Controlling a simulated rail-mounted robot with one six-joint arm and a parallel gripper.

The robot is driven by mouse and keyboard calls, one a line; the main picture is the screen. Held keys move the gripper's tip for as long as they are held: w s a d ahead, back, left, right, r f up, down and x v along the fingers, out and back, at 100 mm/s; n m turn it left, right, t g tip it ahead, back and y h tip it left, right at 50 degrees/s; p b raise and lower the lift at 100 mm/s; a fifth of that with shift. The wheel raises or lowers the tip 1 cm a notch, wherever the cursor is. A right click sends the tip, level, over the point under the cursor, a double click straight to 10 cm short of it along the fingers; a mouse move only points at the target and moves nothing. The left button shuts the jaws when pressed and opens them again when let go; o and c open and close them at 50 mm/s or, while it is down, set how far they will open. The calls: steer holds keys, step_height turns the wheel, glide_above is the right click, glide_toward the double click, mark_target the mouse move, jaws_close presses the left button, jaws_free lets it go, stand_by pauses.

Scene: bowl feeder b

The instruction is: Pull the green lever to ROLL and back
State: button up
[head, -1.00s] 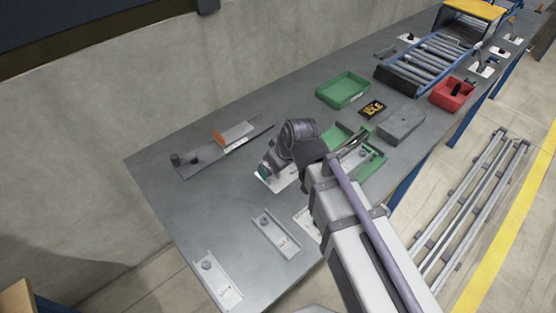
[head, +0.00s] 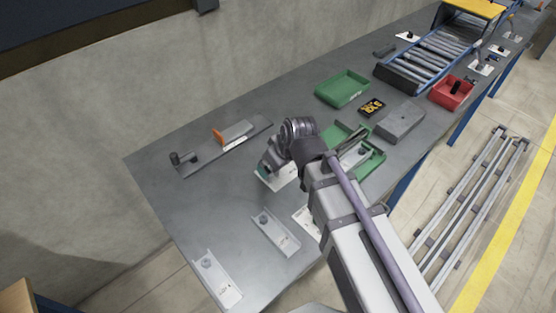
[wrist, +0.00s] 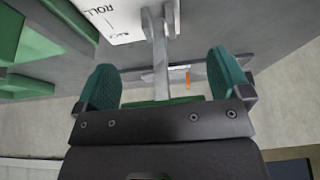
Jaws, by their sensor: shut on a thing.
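The lever's grey shaft (wrist: 160,50) runs up from between my fingers in the wrist view. Beside the shaft is a white plate (wrist: 118,22) marked ROLL, with smaller lettering near the shaft. In the head view my gripper (head: 266,167) is low over the white plate (head: 279,181) on the grey bench. My wrist hides most of the lever there.
Green trays (head: 343,88) (head: 374,164), a grey block (head: 400,121) and a small black display (head: 372,107) stand behind and right. A rail with an orange piece (head: 218,135) lies at back left. Other metal brackets (head: 276,233) (head: 217,278) lie in front.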

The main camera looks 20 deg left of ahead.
steer(key=o, duration=0.9)
steer(key=shift+w+a, duration=0.1)
steer(key=shift+r, duration=0.1)
steer(key=p+v, duration=1)
steer(key=shift+r, duration=0.25)
